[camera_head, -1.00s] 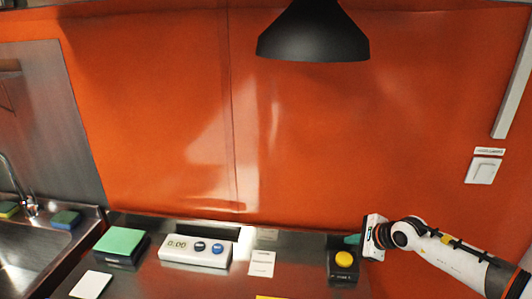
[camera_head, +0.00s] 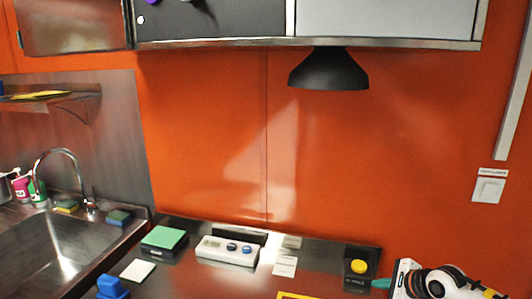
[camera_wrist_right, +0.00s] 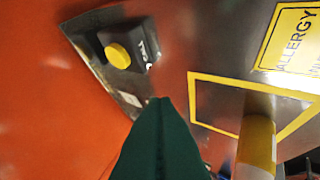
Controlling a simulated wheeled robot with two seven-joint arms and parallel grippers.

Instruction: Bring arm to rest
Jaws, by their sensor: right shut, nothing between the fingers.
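My right gripper (camera_head: 379,284) is at the lower right of the head view, with teal fingertips pointing left. It is shut and empty. The fingertips are close to the right side of a black box with a yellow button (camera_head: 358,267); I cannot tell from this view whether they touch it. In the right wrist view the shut green fingers (camera_wrist_right: 160,102) point up the picture, and the box with its yellow button (camera_wrist_right: 118,56) is beyond them at upper left, apart in the picture. My left gripper is not in view.
The counter holds a white timer (camera_head: 227,251), a green-topped block (camera_head: 164,238), white cards and a blue object (camera_head: 112,287). A sink (camera_head: 70,245) is at left. A black lamp (camera_head: 328,70) hangs above. The wrist view shows a yellow outline (camera_wrist_right: 195,100), an allergy sign (camera_wrist_right: 296,40) and a yellow cylinder (camera_wrist_right: 256,145).

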